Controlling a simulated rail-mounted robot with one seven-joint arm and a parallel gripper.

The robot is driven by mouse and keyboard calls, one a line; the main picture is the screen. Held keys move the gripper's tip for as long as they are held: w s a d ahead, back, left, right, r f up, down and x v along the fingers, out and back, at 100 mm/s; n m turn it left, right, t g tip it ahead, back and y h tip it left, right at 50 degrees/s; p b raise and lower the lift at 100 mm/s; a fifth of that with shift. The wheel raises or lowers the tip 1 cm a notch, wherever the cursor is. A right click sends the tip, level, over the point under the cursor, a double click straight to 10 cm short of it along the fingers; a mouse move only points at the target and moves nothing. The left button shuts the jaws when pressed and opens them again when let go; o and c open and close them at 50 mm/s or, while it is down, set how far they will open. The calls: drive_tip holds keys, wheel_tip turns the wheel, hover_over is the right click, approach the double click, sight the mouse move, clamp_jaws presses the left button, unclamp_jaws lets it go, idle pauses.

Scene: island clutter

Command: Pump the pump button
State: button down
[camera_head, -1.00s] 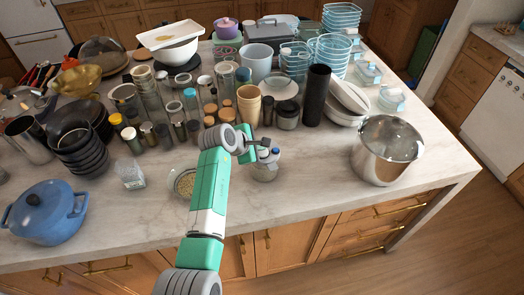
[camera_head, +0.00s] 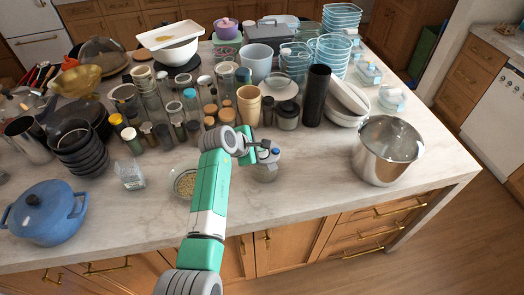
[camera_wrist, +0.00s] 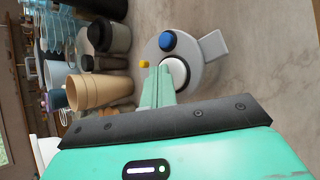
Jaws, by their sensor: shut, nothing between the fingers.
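A small grey pump vessel (camera_head: 266,173) stands on the counter near its front edge, partly hidden by my gripper in the head view. The wrist view shows its round grey top (camera_wrist: 205,75) from above, with a blue round knob (camera_wrist: 168,41), a white round button (camera_wrist: 174,72) and a grey handle or spout (camera_wrist: 214,48). My gripper (camera_wrist: 163,72) is shut and empty. Its fingertips are over the edge of the white button and hide part of it; I cannot tell whether they touch or press it. The head view shows my gripper (camera_head: 258,151) right above the vessel.
Tan stacked cups (camera_head: 249,106) and several jars stand close behind. A bowl of grain (camera_head: 185,183) is to the left, and a large steel pot (camera_head: 386,150) is to the right. The counter (camera_head: 315,178) between the vessel and the pot is clear.

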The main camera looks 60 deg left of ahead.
drive_tip(key=shift+r+p, duration=0.7)
wheel_tip(320, 180, up, 5)
drive_tip(key=p, duration=0.5)
drive_tip(key=shift+r, duration=0.1)
idle(0.5)
